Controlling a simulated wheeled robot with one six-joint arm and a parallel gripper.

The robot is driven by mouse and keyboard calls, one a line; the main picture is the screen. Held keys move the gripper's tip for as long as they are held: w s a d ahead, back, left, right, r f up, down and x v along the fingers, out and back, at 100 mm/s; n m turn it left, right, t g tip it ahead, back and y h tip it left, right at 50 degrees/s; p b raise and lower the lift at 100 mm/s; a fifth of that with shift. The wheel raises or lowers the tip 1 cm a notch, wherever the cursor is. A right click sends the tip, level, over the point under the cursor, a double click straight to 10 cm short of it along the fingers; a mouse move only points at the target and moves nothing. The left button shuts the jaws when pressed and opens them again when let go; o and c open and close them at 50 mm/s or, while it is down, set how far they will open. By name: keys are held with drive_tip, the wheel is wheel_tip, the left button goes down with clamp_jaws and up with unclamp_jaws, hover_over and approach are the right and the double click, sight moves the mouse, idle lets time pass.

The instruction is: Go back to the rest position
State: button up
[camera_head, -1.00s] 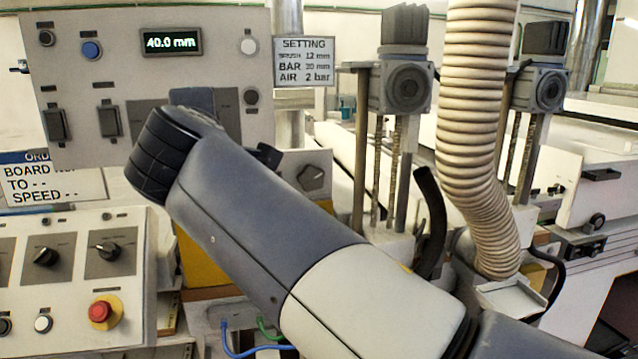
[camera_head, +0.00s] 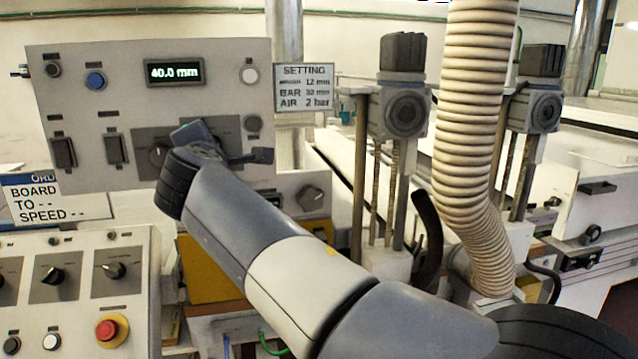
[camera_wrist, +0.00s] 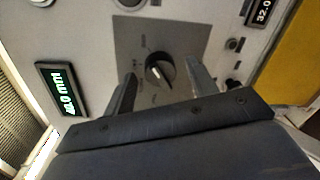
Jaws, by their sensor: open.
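My gripper (camera_wrist: 160,90) is open and empty in the wrist view, its two fingers pointing towards a control panel. A black rotary knob (camera_wrist: 159,71) on a dark grey plate (camera_wrist: 185,35) shows between and beyond the fingers, apart from them. In the head view my arm reaches up from the lower right, and my gripper (camera_head: 222,143) shows in part in front of the upper panel (camera_head: 215,65). The wrist hides part of the grey plate there. A knob (camera_head: 158,150) shows just left of the gripper.
The panel's display (camera_head: 174,72) reads 40.0 mm. A setting sign (camera_head: 304,87) hangs at its right. A lower console with a red button (camera_head: 107,330) stands at the left. A ribbed hose (camera_head: 476,130) and column units (camera_head: 404,105) stand on the right, close to my arm.

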drive_tip(key=shift+a+f+n+t+h+p, duration=0.15)
drive_tip(key=shift+n+t+p, duration=0.1)
drive_tip(key=shift+n+p, duration=3.2)
drive_tip(key=shift+d+r+n+t+h+p, duration=0.2)
drive_tip(key=shift+n+p, duration=1.6)
drive_tip(key=shift+n, duration=3.25)
drive_tip(key=shift+f, duration=0.2)
